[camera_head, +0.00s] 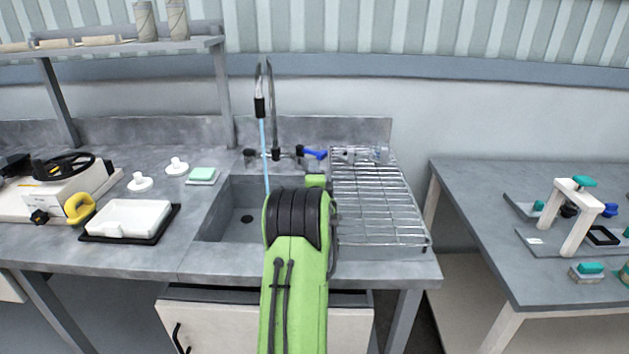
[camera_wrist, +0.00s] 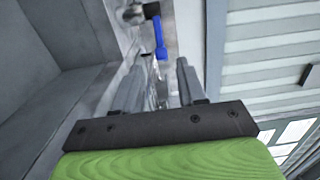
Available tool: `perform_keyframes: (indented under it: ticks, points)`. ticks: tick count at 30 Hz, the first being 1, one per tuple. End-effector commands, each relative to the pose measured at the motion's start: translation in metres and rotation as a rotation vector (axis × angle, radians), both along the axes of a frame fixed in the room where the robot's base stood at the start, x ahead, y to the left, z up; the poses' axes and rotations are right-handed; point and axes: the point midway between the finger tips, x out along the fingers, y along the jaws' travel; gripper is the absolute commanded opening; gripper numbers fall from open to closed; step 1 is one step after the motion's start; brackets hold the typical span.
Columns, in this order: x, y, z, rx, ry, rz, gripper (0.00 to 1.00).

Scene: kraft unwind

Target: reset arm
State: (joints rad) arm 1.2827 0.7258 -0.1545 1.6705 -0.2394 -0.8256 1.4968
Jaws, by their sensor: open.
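My green arm reaches up from the bottom middle of the head view over the front of the sink (camera_head: 225,222). My gripper is hidden there behind the arm. In the wrist view my gripper (camera_wrist: 158,85) has its two grey fingers apart. I see no object held between them. Beyond the fingertips is the blue tap lever (camera_wrist: 160,40), apart from them as far as I can tell. The lever also shows in the head view (camera_head: 315,154), at the right of the tap (camera_head: 273,115). A thin light-blue stream (camera_head: 264,150) runs down from the black spout into the sink.
A wire drying rack (camera_head: 380,215) lies right of the sink, with clear items at its back. Left are a white tray (camera_head: 130,218), a green sponge (camera_head: 202,174) and a handwheel machine (camera_head: 65,180). A shelf post (camera_head: 221,85) stands behind. A separate table (camera_head: 470,205) is at right.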

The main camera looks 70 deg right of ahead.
Motion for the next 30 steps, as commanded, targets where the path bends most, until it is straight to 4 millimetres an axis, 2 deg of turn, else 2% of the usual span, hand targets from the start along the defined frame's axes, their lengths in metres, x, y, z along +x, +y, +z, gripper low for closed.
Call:
perform_keyframes:
  ticks: [3,7,26,28,30]
  points:
    - [-0.006,0.017,0.0,0.003,0.001,0.0,0.4]
    - [-0.009,0.026,0.0,0.001,-0.001,0.0,0.4]
    - [-0.009,0.026,-0.001,0.002,0.0,0.0,0.4]
    - [-0.006,0.027,0.0,0.002,0.005,0.006,0.4]
    - [0.01,0.036,0.007,0.008,0.034,0.035,0.4]
